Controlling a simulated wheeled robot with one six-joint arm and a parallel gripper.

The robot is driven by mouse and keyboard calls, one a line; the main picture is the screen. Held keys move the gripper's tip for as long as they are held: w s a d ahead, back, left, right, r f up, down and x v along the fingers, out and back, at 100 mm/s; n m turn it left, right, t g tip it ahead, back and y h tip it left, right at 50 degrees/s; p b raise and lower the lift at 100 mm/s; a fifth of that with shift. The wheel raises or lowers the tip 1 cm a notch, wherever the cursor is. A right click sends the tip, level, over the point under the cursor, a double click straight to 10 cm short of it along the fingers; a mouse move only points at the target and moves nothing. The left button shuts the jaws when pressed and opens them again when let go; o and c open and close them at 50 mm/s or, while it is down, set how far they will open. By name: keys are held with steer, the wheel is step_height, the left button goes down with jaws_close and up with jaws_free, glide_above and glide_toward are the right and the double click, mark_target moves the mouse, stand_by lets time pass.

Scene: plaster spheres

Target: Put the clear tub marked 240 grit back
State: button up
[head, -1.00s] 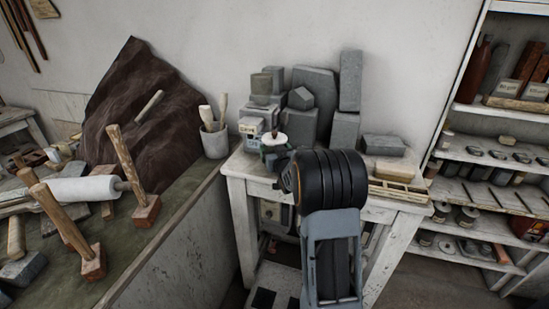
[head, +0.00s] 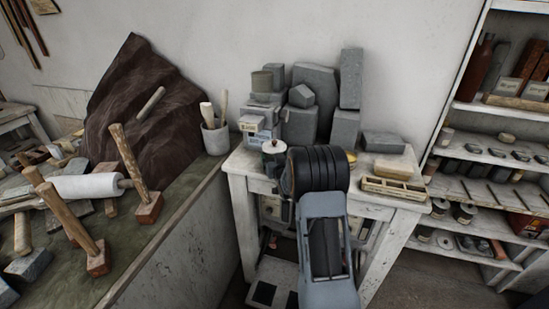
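I cannot make out a clear tub marked 240 grit in the head view; no such lettering is readable. A small container (head: 272,148) with a pale round top and a dark knob shows just left of my arm, by the white table (head: 238,164). Its lower part is partly hidden, and I cannot tell whether it is held or standing. My arm reaches over the table's front, and its thick black joint covers the middle of the top.
Grey blocks (head: 313,100) and labelled boxes (head: 254,125) crowd the table's back. A compartmented wooden tray (head: 394,188) lies at its right front. A bench with mallets (head: 138,180) and a brush pot (head: 215,138) stands left. Shelves (head: 480,155) with small containers stand right.

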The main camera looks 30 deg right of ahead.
steer(key=shift+f, duration=0.15)
steer(key=o, duration=0.9)
